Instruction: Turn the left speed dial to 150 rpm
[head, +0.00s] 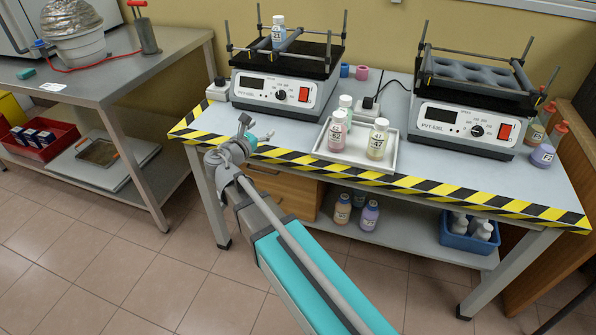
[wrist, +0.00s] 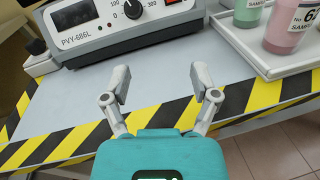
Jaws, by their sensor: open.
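The left shaker (head: 272,92) stands at the back left of the table. Its black left speed dial (head: 281,95) sits between a dark display and a red switch. In the wrist view the dial (wrist: 133,9) is at the top edge, partly cut off, with marks 100 and 300 beside it. The pointer is too small to read surely. My gripper (wrist: 162,88) is open and empty, its fingers over the striped table edge, in front of the shaker and apart from the dial. In the head view my gripper (head: 247,130) is near the table's front left edge.
A white tray (head: 376,160) with several sample bottles stands right of the left shaker. A second shaker (head: 463,128) stands at the right. A bottle (head: 278,31) stands on the left shaker's platform. A side table (head: 100,85) is at the left.

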